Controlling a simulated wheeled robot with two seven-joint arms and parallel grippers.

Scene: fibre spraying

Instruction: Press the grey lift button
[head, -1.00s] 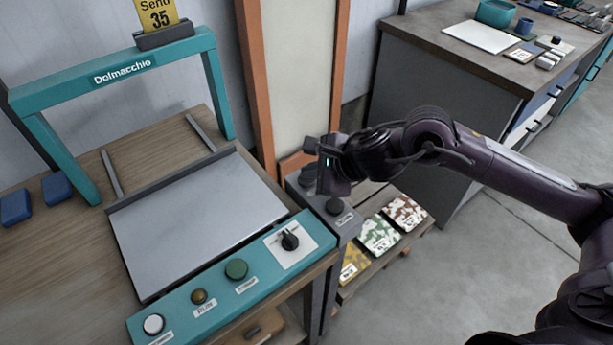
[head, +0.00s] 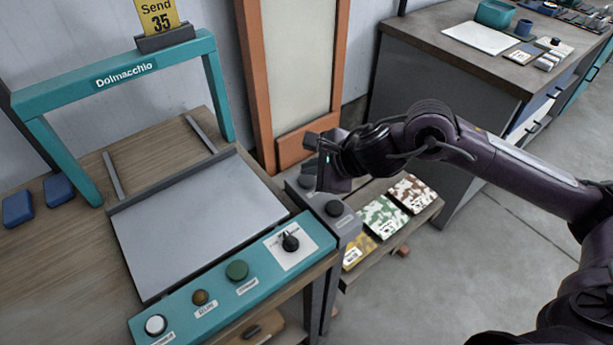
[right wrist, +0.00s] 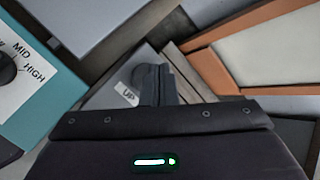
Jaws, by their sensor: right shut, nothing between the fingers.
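The grey lift control box (head: 345,229) stands at the right end of the teal panel. A dark grey round button (head: 334,208) shows on its near part. Another dark round shape (head: 306,182) shows farther back, beside my right gripper (head: 319,187). That gripper is shut and empty, pointing down at the far part of the box. In the right wrist view the shut fingers (right wrist: 155,84) stand right beside a white "UP" label (right wrist: 130,95) and hide what is under their tips. Whether they touch a button cannot be seen. My left gripper is out of view.
A wooden platform (head: 421,221) with several camouflage-patterned sample boards (head: 384,216) lies just right of the box. The teal panel (head: 215,285) with knobs and the metal plate (head: 200,220) lie left. An orange-framed panel (head: 297,70) stands behind; a grey cabinet (head: 430,120) is farther right.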

